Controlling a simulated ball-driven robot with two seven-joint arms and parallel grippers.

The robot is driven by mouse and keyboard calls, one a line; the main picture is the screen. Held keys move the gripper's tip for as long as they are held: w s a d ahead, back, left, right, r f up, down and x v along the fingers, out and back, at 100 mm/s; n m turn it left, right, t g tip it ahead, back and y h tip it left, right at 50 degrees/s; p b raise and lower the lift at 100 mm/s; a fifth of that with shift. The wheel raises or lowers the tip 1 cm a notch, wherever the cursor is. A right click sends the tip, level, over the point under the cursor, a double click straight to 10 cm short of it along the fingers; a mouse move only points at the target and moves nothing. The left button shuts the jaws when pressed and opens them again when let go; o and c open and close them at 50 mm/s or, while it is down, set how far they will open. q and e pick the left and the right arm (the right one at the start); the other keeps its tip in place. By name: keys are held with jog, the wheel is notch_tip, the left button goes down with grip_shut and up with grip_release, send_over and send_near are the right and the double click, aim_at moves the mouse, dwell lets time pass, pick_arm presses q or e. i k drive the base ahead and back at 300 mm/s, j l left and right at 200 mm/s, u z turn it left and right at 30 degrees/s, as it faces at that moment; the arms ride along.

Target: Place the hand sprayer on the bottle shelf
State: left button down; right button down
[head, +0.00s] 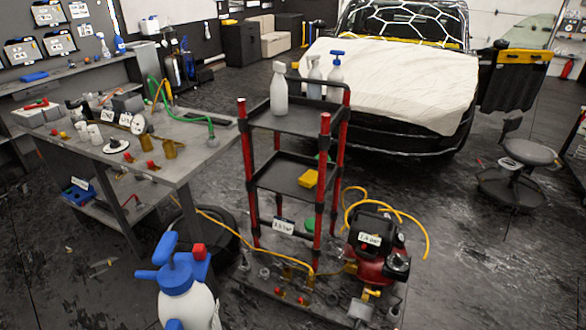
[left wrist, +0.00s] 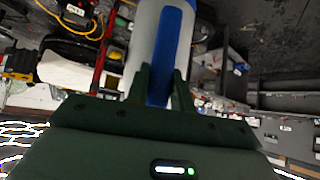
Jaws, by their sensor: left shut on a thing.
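The hand sprayer (head: 187,304) has a white tank with a blue pump top and a red part beside it. It stands upright at the bottom of the head view, partly cut off by the picture's edge. In the left wrist view, the dark fingers of my left gripper (left wrist: 160,88) are shut on its blue handle, against the white tank (left wrist: 142,45). The left gripper is hidden in the head view. A wall-side shelf (head: 62,75) at the upper left holds some bottles; a cart's top tray (head: 300,119) also holds spray bottles. I cannot tell which is the bottle shelf.
The red-framed cart (head: 250,170) stands ahead of the sprayer. A grey workbench (head: 190,160) with tools is at the left. A red compressor (head: 370,260) with a yellow hose sits right of the cart. A stool (head: 528,152) and a covered car (head: 390,80) are farther off. Floor is free at right.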

aim_at(306, 121)
jog(key=i+j+z, duration=0.15)
jog(key=i+z, duration=0.25)
jog(key=i+j+z, duration=0.2)
jog(key=z, duration=0.2)
jog(key=i+j+z, duration=0.25)
jog(key=z, duration=0.15)
jog(key=j, duration=0.1)
